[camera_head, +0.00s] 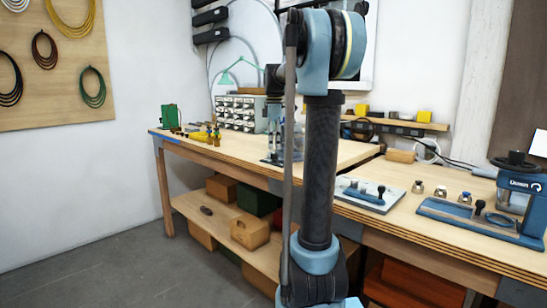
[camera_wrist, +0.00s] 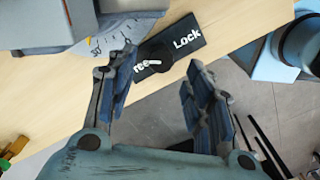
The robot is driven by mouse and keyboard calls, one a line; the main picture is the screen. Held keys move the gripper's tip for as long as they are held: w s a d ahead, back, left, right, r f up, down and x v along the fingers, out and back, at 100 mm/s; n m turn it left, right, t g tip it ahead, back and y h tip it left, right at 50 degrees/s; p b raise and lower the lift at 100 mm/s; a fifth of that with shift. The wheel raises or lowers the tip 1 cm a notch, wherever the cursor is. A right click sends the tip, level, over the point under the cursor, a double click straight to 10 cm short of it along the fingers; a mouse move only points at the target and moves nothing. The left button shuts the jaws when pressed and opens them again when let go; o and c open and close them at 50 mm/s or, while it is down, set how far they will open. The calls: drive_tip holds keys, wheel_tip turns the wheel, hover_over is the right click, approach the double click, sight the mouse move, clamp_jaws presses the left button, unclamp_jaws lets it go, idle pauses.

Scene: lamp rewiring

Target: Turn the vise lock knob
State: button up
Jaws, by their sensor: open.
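The lock knob (camera_wrist: 157,52) is dark and round. It sits on a black plate (camera_wrist: 187,41) with white lettering, where "Lock" reads clearly and the other word is partly covered. A blue-grey body with a pale marked dial (camera_wrist: 115,35), apparently the vise, stands beside it at the upper left. My gripper (camera_wrist: 160,60) is open in the wrist view, its two fingers apart on either side of the knob's direction. I cannot tell whether they touch anything.
The wooden bench (camera_head: 358,155) runs along the wall. A green box (camera_head: 170,116) and small parts stand at its left end, a drawer cabinet (camera_head: 240,112) behind. A blue press (camera_head: 520,188) and a plate with a handle (camera_head: 367,193) are at the right. The floor is clear at left.

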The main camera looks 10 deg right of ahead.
sight(274, 154)
drive_tip(key=shift+f, duration=2.85)
drive_tip(key=c, duration=1)
